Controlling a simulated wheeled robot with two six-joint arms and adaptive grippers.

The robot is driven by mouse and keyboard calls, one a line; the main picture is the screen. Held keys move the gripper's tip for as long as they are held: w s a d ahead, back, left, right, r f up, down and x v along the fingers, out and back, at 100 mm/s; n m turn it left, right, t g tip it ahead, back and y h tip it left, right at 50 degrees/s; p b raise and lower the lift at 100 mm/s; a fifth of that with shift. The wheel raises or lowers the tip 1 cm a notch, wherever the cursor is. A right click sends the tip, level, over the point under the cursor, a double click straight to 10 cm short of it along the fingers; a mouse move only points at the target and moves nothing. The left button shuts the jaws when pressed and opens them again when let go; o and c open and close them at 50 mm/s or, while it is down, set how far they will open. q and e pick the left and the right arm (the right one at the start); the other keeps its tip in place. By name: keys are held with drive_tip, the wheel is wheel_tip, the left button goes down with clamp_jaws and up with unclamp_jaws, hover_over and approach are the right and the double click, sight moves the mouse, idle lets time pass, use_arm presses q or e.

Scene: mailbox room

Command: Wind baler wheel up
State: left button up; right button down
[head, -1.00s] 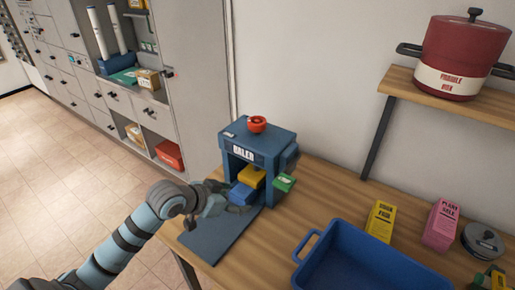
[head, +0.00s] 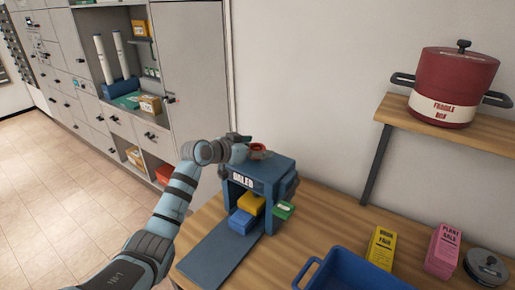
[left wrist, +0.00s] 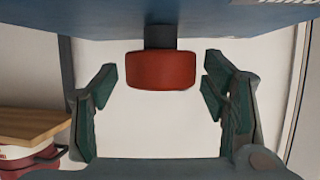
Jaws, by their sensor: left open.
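The blue baler (head: 262,173) stands on the wooden table, its front open. A red wheel (head: 259,149) sits on its top. A blue block (head: 241,220) and a yellow block (head: 249,203) are inside the baler. My left gripper (head: 246,148) is at the top of the baler, beside the red wheel. In the left wrist view the red wheel (left wrist: 161,70) is between the two open fingers, with gaps on both sides. My right gripper is not in view.
A green-topped piece (head: 284,210) sticks out at the baler's right side. A blue tray (head: 350,270), a yellow box (head: 380,249), a pink box (head: 443,250) and a grey tin (head: 486,266) are on the table. A red pot (head: 455,80) stands on the shelf (head: 440,124).

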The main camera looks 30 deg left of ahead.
use_arm(q)
drive_tip(key=shift+w+f, duration=0.1)
drive_tip(key=shift+w, duration=0.05)
drive_tip(key=shift+c, duration=0.6)
